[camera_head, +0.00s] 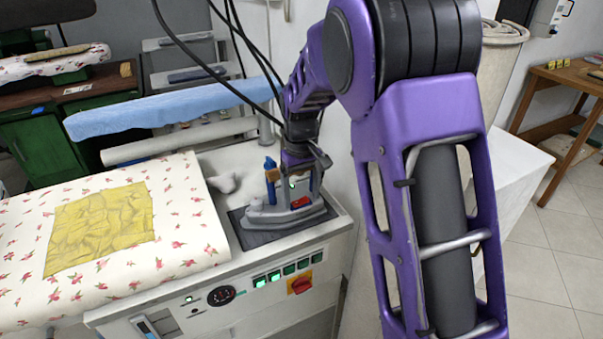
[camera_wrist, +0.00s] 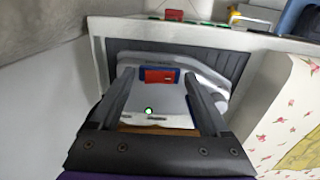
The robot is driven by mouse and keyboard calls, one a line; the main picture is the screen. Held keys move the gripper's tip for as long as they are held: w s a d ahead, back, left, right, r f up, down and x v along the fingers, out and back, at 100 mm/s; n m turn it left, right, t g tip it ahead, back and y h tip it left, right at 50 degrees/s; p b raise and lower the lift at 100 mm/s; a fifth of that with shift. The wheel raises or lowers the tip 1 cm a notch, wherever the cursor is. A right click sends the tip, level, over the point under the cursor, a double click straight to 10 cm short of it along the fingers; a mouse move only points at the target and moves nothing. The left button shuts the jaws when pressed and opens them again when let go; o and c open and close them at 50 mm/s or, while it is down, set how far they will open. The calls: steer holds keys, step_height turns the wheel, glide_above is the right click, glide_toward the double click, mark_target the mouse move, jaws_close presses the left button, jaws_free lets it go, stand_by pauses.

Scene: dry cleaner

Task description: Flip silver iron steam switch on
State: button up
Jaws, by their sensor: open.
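The silver iron (camera_head: 268,216) rests flat on a dark pad (camera_head: 250,239) at the right end of the ironing station. It also shows in the wrist view (camera_wrist: 205,75), below my gripper. A red switch-like part (camera_wrist: 159,76) with a blue edge sits on the iron; its on or off position cannot be told. A small green light (camera_wrist: 148,110) shows on the iron's pale body. My gripper (camera_wrist: 158,80) is open, its two dark fingers either side of the pale body and red part. Contact cannot be told. In the head view my arm partly hides the iron.
A floral ironing board (camera_head: 185,240) with a yellow cloth (camera_head: 105,225) lies left of the iron. The station's front panel has green switches (camera_head: 275,277) and a red-orange knob (camera_head: 300,285). Dark cables hang behind the iron. A blue padded board (camera_head: 165,110) stands behind.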

mark_target(301, 203)
step_height(301, 203, up, 17)
steer(key=p, duration=0.2)
steer(key=shift+p, duration=0.35)
